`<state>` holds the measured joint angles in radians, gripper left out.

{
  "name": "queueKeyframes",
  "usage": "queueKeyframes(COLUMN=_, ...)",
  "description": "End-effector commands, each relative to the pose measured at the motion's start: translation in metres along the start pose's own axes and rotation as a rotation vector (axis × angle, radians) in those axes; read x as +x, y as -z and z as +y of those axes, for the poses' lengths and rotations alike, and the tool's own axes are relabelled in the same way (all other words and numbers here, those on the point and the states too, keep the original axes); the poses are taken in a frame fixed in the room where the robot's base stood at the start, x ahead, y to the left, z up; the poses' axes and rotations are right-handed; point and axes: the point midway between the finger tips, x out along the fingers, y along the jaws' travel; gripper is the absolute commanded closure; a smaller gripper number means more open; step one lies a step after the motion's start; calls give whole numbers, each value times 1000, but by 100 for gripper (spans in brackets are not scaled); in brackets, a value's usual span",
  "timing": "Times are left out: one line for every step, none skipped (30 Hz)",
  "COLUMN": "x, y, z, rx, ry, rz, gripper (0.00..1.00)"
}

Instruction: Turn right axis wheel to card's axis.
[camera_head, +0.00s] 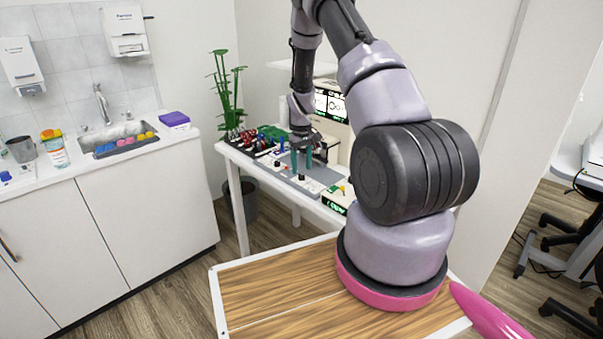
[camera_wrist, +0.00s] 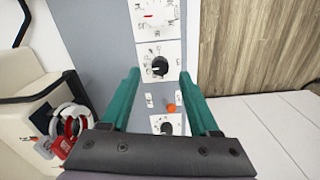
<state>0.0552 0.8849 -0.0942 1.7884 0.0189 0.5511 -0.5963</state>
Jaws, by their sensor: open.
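My gripper (camera_head: 301,164) is over the grey instrument board (camera_head: 318,178) on the white table. In the wrist view its two teal fingers (camera_wrist: 158,74) are apart with nothing held between them. A black dial (camera_wrist: 159,66) on a white marked plate shows between the fingertips. A second black dial (camera_wrist: 167,128) on another plate is nearer the palm, partly hidden by it. I cannot tell which dial is the right axis wheel, nor read their settings. Lit panels with dark drawings (camera_head: 336,104) stand behind the board; I cannot tell whether the card is among them.
An orange knob (camera_wrist: 171,108) sits between the two dials. Red and white rings (camera_wrist: 66,124) are at left in the wrist view. A green-fronted box (camera_head: 336,200) is at the table's near end.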

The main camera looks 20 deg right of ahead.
Motion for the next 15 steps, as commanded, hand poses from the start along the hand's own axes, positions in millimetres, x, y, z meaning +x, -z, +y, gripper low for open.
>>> queueKeyframes(x=9, y=-1, z=0, rx=0, ry=1, rz=-3, gripper=38)
queueKeyframes(x=13, y=-1, z=0, rx=0, ry=1, rz=-3, gripper=38)
queueKeyframes(x=18, y=-1, z=0, rx=0, ry=0, rz=-2, gripper=38)
queueKeyframes(x=21, y=-1, z=0, rx=0, ry=0, rz=-2, gripper=38)
queueKeyframes(x=23, y=0, z=0, rx=0, ry=1, rz=-2, gripper=38)
queueKeyframes(x=26, y=0, z=0, rx=1, ry=1, rz=-1, gripper=38)
queueKeyframes(x=28, y=0, z=0, rx=1, ry=1, rz=-1, gripper=38)
queueKeyframes(x=29, y=0, z=0, rx=1, ry=0, rz=-1, gripper=38)
queueKeyframes(x=31, y=0, z=0, rx=0, ry=0, rz=0, gripper=38)
queueKeyframes(x=31, y=0, z=0, rx=0, ry=0, rz=0, gripper=38)
queueKeyframes(x=31, y=0, z=0, rx=0, ry=0, rz=0, gripper=38)
queueKeyframes(x=32, y=0, z=0, rx=0, ry=0, rz=1, gripper=38)
queueKeyframes(x=32, y=0, z=0, rx=0, ry=0, rz=1, gripper=38)
queueKeyframes(x=32, y=0, z=0, rx=0, ry=0, rz=1, gripper=38)
queueKeyframes(x=31, y=0, z=0, rx=0, ry=0, rz=1, gripper=38)
